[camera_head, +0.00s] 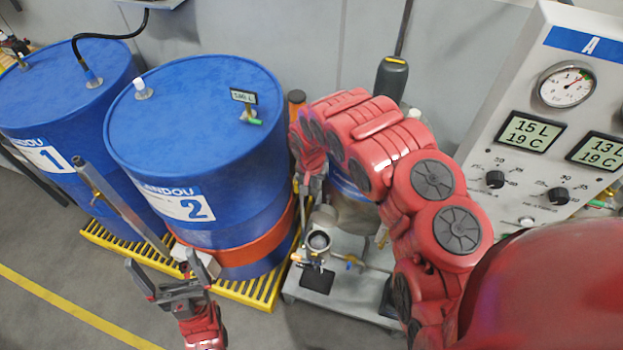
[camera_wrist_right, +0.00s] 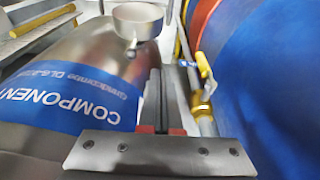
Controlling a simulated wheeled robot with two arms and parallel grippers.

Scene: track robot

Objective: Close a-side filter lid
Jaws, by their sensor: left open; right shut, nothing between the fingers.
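A small round metal cup (camera_head: 318,241), which looks like the filter housing, stands over the low grey platform, its round top facing up. I cannot tell its lid apart or which side it belongs to. A pale round metal cup (camera_wrist_right: 138,20) shows at the top of the right wrist view, beyond the fingers; I cannot tell whether it is the same part. My right gripper (camera_wrist_right: 162,88) is shut and empty. In the head view it points down near the cup, partly hidden by my red arm. My left gripper (camera_head: 168,276) is open, low in front of drum 2.
Blue drums 1 (camera_head: 65,95) and 2 (camera_head: 190,125) stand on yellow grating (camera_head: 262,290). A grey bar (camera_head: 120,205) slants down toward my left gripper. The control panel (camera_head: 520,95) is at right. A yellow-handled valve (camera_wrist_right: 203,68) lies right of my right fingers, a labelled steel vessel (camera_wrist_right: 75,75) left.

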